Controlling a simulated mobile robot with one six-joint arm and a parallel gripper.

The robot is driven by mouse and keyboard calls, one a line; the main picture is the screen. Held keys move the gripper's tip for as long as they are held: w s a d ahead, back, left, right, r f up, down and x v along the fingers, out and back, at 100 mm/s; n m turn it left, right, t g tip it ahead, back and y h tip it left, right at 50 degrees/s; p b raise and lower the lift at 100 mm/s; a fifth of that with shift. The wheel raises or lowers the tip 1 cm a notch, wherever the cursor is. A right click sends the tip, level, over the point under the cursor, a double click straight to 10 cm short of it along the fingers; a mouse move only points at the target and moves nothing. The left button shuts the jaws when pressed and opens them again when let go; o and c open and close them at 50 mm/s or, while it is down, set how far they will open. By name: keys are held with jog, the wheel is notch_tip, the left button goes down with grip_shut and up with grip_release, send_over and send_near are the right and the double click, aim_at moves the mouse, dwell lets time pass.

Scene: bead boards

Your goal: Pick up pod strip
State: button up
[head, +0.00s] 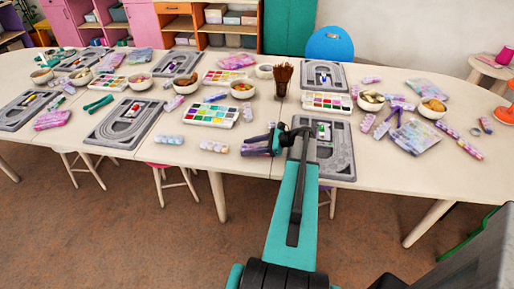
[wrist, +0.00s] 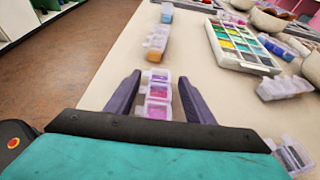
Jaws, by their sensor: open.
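Several clear pod strips with coloured contents lie on the pale table. One pod strip (wrist: 157,98) with pink and purple contents lies lengthwise between the two dark fingers of my gripper (wrist: 159,78) in the wrist view. The fingers are open, one on each side, with a gap to the strip. Its near end is hidden behind my gripper's body. In the head view my gripper (head: 259,142) is at the table's front edge and partly covers that strip.
A further pod strip (wrist: 285,87) lies to the right, near a paint set (wrist: 240,46). A grey bead board (head: 340,160) lies under my arm in the head view. White bowls (head: 242,93) and a brush pot (head: 283,80) stand farther back. The front edge is close.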

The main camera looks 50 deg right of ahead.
jog(key=shift+w+a+f, duration=0.2)
jog(key=shift+w+a, duration=0.1)
jog(key=shift+w, duration=0.15)
jog(key=c, duration=0.9)
